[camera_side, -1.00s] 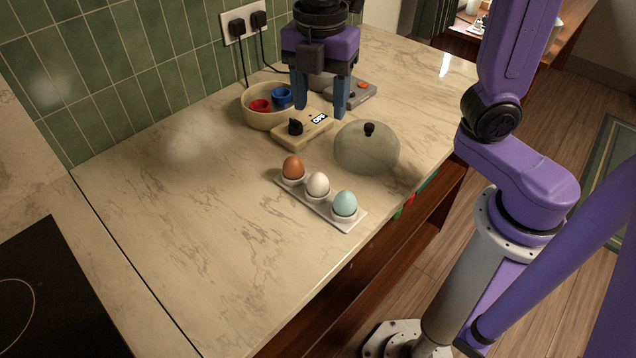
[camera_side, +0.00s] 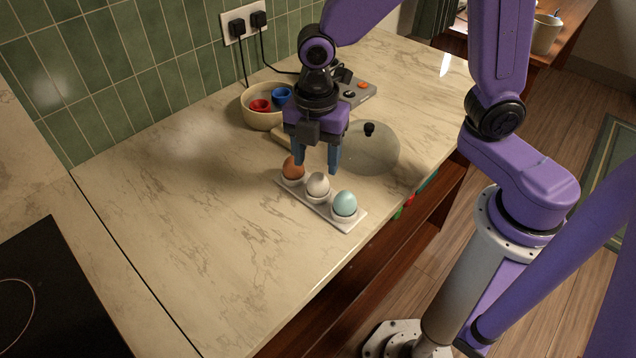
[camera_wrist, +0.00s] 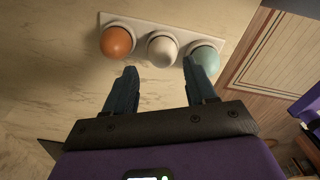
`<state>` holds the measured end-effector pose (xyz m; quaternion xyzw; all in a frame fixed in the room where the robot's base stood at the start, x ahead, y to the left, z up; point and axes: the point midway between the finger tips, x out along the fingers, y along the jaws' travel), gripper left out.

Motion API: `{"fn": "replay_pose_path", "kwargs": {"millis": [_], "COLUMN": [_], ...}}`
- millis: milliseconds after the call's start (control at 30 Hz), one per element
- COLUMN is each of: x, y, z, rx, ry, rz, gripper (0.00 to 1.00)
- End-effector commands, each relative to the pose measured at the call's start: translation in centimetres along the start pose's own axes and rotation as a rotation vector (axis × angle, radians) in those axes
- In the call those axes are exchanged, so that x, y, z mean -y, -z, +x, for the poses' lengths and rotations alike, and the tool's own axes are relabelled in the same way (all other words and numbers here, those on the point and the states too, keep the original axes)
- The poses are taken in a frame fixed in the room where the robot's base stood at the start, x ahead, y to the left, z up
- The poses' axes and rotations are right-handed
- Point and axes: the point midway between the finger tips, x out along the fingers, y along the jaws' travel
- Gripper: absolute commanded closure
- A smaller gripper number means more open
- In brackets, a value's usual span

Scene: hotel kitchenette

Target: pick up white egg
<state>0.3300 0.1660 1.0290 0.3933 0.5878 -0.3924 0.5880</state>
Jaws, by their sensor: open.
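The white egg (camera_side: 318,184) stands in the middle cup of a white egg tray (camera_side: 325,211) on the counter. A brown egg (camera_side: 293,168) is in the cup at its left and a pale blue egg (camera_side: 345,203) in the cup at its right. My gripper (camera_side: 316,168) is open and empty, with its fingers pointing down, just behind and above the tray. In the wrist view the white egg (camera_wrist: 162,50) lies ahead of the gap between the fingertips (camera_wrist: 159,68), with the brown egg (camera_wrist: 117,42) and blue egg (camera_wrist: 203,60) to either side.
A grey dome lid (camera_side: 372,150) with a black knob stands close behind and right of the tray. A cream bowl (camera_side: 256,118) with red and blue cups is at the back. A beige device (camera_side: 284,136) is partly hidden by my gripper.

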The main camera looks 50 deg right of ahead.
Motion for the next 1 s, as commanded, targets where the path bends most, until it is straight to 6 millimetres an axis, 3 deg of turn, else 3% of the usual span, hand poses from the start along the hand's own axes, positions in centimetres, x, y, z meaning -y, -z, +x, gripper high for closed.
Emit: {"fn": "replay_pose_path", "kwargs": {"millis": [400, 700, 733, 800, 1000], "x": [0.4, 0.4, 0.4, 0.4, 0.3], "y": [0.1, 0.1, 0.1, 0.1, 0.1], "z": [4.8, 5.1, 5.1, 5.1, 5.1], "rx": [0.002, 0.000, 0.000, 0.000, 0.000], "ry": [0.004, 0.001, 0.001, 0.001, 0.001], "rz": [0.000, 0.000, 0.000, 0.000, 0.000], "gripper": [0.44, 0.44, 0.47, 0.69, 0.69]}}
